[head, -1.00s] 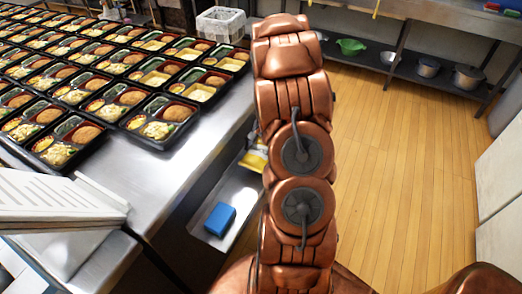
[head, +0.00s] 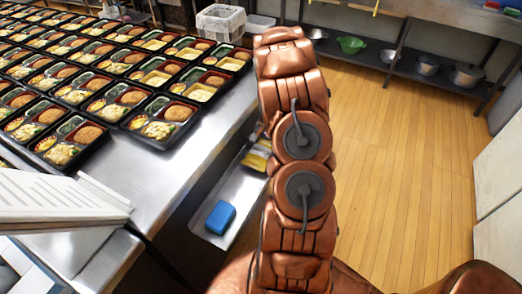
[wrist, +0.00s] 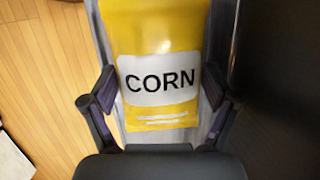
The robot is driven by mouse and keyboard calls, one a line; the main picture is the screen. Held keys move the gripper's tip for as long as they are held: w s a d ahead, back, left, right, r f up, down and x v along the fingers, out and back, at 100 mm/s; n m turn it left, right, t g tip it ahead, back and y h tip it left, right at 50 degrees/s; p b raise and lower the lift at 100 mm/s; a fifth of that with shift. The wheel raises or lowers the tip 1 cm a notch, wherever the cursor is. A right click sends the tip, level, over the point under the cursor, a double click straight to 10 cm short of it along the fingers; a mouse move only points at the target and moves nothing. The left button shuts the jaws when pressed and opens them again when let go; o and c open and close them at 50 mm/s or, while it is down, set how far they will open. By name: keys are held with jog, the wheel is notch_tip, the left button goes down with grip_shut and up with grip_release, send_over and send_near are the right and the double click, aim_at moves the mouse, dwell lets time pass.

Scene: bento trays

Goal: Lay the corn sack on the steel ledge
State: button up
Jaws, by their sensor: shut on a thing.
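The yellow corn sack (wrist: 155,35) fills the middle of the wrist view, its white label reading CORN. My gripper (wrist: 158,82) has a dark finger on each side of the sack and is shut on it. In the head view, part of the sack (head: 257,157) shows left of my arm, over the far part of the steel ledge (head: 238,187). My gripper is hidden behind my arm there. I cannot tell whether the sack touches the ledge.
A blue block (head: 220,217) lies on the ledge's near part. The steel counter (head: 190,165) beside it holds many filled bento trays. A white crate (head: 221,22) stands at the far end. Wooden floor (head: 390,170) is clear to the right.

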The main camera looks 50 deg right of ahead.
jog(key=shift+f, duration=0.1)
jog(key=o, duration=1.4)
jog(key=b+v, duration=0.2)
jog(key=v, duration=1)
jog(key=shift+s, duration=0.1)
